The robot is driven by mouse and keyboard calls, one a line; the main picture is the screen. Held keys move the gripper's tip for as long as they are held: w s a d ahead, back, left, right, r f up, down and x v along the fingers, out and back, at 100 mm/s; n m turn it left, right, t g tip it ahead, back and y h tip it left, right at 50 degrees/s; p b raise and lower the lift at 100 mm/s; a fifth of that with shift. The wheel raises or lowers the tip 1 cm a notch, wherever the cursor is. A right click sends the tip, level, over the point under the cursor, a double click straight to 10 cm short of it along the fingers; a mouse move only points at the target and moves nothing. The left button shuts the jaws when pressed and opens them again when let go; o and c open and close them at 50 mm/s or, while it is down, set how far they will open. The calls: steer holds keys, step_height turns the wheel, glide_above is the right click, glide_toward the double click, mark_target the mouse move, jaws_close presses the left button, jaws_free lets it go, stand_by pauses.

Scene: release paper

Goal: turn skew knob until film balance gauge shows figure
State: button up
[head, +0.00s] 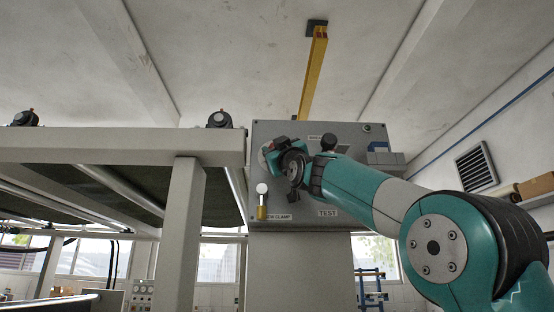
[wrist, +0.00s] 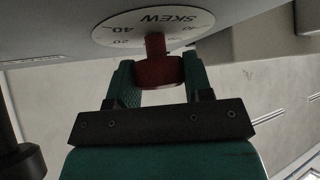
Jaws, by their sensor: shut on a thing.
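The skew knob (wrist: 158,72) is red and stands out from a round white dial (wrist: 118,30) marked SKEW with figures in the wrist view. My gripper (wrist: 157,80) is shut on the knob, one green finger on each side of it. In the head view my gripper (head: 272,155) is at the left part of a grey panel (head: 345,190), and my wrist hides the knob there. I cannot make out a film balance gauge or its reading in either view.
On the panel, a white-topped brass clamp (head: 262,202) sits below my gripper, above a SKEW CLAMP label. A TEST label (head: 328,212) is to its right. A black knob (head: 329,142) stands near my wrist. A grey machine frame (head: 120,146) stands to the left.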

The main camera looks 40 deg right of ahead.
steer(key=shift+m+g+h+b, duration=0.6)
steer(key=shift+m+h+b, duration=0.15)
steer(key=shift+m+h, duration=2.95)
steer(key=shift+m, duration=0.5)
steer(key=o, duration=0.9)
steer(key=shift+b+v, duration=6.7)
steer(key=shift+v, duration=2)
steer(key=shift+a, duration=0.1)
